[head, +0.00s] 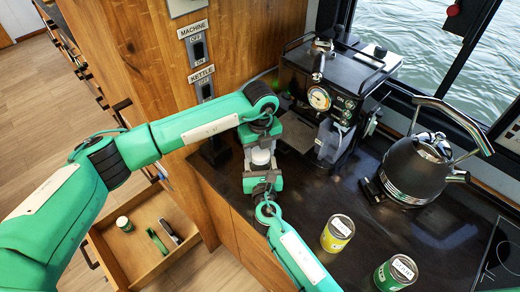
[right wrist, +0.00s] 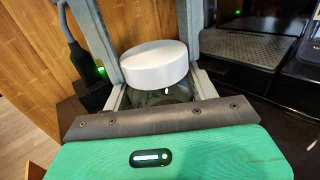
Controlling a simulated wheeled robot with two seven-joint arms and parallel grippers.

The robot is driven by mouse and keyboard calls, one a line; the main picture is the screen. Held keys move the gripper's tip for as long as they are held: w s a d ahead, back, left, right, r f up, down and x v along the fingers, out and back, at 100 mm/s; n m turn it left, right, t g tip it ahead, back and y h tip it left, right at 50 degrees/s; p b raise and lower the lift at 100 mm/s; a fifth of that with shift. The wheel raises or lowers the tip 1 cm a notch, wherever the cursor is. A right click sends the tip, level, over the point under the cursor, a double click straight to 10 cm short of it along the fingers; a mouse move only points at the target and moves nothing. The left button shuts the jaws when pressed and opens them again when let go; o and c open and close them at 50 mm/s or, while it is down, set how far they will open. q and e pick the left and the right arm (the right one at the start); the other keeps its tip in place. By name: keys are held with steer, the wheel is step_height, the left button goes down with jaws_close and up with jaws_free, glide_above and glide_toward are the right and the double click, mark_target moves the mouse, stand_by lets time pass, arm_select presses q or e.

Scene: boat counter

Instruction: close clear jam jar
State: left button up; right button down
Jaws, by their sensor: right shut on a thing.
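The clear jam jar (right wrist: 165,97) stands between the fingers of my right gripper (right wrist: 162,90), which is shut on it. In the head view my right gripper (head: 262,181) reaches the jar from the front. The white lid (right wrist: 155,65) is at the jar's mouth; it also shows in the head view (head: 260,157). I cannot tell whether it is fully seated. My left gripper (head: 262,140) comes from behind and above, its fingers close around the lid. Whether they press on the lid is unclear. Most of the jar is hidden by the grippers.
A coffee machine (head: 330,100) stands just right of the grippers, and a black kettle (head: 416,168) farther right. A yellow can (head: 337,234) and a green can (head: 396,273) stand on the dark counter (head: 320,190). An open drawer (head: 130,252) lies below left.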

arm_select(q)
steer(key=c, duration=0.4)
steer(key=shift+m, duration=0.3)
steer(key=m, duration=0.5)
steer(key=shift+m, duration=0.3)
steer(key=m, duration=1.2)
steer(key=shift+m, duration=0.3)
steer(key=m, duration=0.6)
steer(key=shift+m, duration=0.3)
steer(key=o, duration=1.1)
